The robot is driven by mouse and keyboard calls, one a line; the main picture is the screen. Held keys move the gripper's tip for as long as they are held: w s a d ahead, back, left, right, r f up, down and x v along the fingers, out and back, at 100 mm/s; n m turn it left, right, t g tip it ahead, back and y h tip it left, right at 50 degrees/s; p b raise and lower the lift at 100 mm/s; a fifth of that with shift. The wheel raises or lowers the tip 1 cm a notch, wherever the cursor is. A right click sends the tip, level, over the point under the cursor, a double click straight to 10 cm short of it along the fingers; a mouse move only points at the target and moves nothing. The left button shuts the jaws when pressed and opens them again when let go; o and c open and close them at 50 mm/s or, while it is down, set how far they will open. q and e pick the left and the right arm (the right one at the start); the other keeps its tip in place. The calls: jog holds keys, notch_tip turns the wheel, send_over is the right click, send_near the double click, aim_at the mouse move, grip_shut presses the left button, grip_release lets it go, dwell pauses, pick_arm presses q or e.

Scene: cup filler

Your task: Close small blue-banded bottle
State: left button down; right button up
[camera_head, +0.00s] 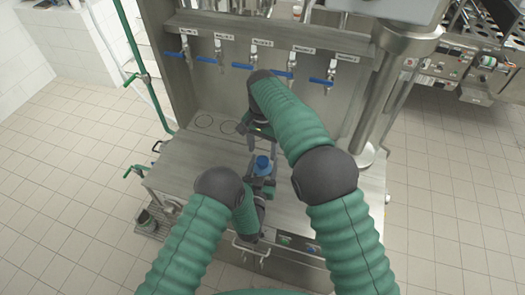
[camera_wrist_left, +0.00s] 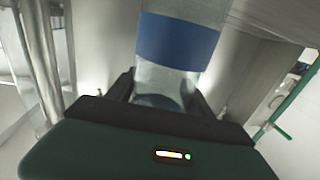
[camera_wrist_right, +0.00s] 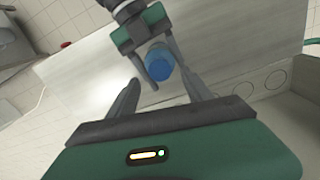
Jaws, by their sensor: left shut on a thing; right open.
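The small bottle (camera_wrist_left: 180,72) is clear to grey with a wide blue band, seen close in the left wrist view. My left gripper (camera_head: 262,186) is shut around its lower part and holds it near the front of the steel worktop. The blue top of the bottle (camera_head: 262,162) shows in the head view and also in the right wrist view (camera_wrist_right: 160,63). I cannot tell whether a cap is seated on it. My right gripper (camera_head: 247,138) is open and empty, behind the bottle in the head view, with its fingers pointing toward the bottle and apart from it.
A row of taps with blue levers (camera_head: 262,67) runs along the back panel of the steel filler. Ring marks (camera_head: 203,121) lie on the worktop (camera_head: 185,165) below. The worktop's left side is clear. A thick steel column (camera_head: 375,95) stands at the right.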

aim_at(263, 160)
jog(key=shift+c, duration=0.2)
jog(key=n, duration=0.3)
jog(key=r+n, duration=0.1)
jog(key=n, duration=0.2)
jog(key=shift+s+a, duration=0.1)
jog(key=shift+s, duration=0.05)
jog(key=n, duration=0.3)
jog(key=r+n, duration=0.1)
jog(key=n, duration=0.1)
jog(key=shift+r+n, duration=0.2)
jog(key=shift+n, duration=0.2)
jog(key=n, duration=0.1)
jog(key=r+n, duration=0.1)
jog(key=n, duration=0.1)
jog(key=shift+n, duration=0.3)
notch_tip(263, 160, down, 8)
